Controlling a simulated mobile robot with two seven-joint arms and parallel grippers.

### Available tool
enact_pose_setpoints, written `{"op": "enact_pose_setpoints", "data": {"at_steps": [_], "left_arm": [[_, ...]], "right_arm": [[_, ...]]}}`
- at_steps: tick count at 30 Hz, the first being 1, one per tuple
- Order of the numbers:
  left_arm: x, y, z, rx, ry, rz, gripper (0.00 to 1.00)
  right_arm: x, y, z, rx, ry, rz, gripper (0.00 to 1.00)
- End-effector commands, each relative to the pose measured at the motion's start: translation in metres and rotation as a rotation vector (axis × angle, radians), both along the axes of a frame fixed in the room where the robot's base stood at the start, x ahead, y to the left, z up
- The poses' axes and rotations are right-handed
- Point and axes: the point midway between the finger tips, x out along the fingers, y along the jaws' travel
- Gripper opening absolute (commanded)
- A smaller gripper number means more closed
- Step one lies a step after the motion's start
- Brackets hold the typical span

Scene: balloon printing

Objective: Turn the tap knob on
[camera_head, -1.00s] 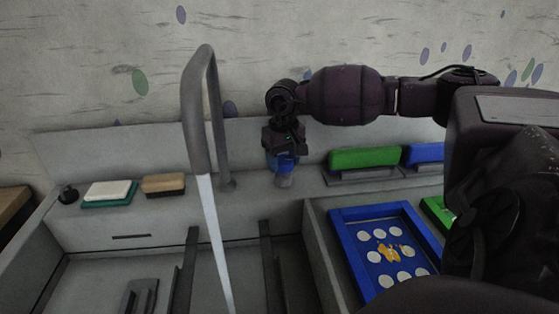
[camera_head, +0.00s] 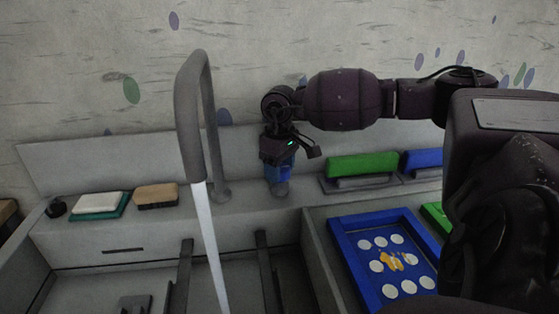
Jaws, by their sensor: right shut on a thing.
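The grey tap (camera_head: 190,120) arches over the sink, and a pale stream (camera_head: 210,245) runs from its spout down into the basin. The tap knob (camera_head: 280,189) is a small grey piece on the ledge just right of the tap's base. My right gripper (camera_head: 279,174), with blue fingers, comes down from above and is shut on the knob. Its fingers hide the upper part of the knob. My left gripper is not in view.
White-and-teal (camera_head: 98,204) and tan (camera_head: 156,195) blocks lie on the ledge at left. Green (camera_head: 362,165) and blue (camera_head: 424,158) blocks stand at right. A blue-framed screen (camera_head: 345,236) lies in front of them. The sink basin (camera_head: 90,279) is below.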

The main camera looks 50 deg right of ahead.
Motion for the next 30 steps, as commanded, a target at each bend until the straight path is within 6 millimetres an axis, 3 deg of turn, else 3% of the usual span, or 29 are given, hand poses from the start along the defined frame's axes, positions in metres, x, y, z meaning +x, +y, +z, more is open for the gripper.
{"op": "enact_pose_setpoints", "data": {"at_steps": [6, 7, 11, 22, 30], "left_arm": [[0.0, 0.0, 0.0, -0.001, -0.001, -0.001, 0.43], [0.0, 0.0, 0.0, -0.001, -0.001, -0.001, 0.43], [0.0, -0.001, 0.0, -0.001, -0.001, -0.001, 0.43], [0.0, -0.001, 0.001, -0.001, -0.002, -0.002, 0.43], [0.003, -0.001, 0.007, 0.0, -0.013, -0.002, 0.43]], "right_arm": [[0.0, 0.0, 0.001, -0.001, -0.003, 0.002, 0.32], [0.0, 0.0, 0.001, -0.001, -0.003, 0.002, 0.6], [0.0, 0.0, 0.001, -0.001, -0.003, 0.001, 0.8], [0.0, 0.0, 0.006, -0.001, -0.002, 0.0, 0.81], [0.001, 0.0, 0.048, -0.001, -0.008, 0.0, 0.81]]}}
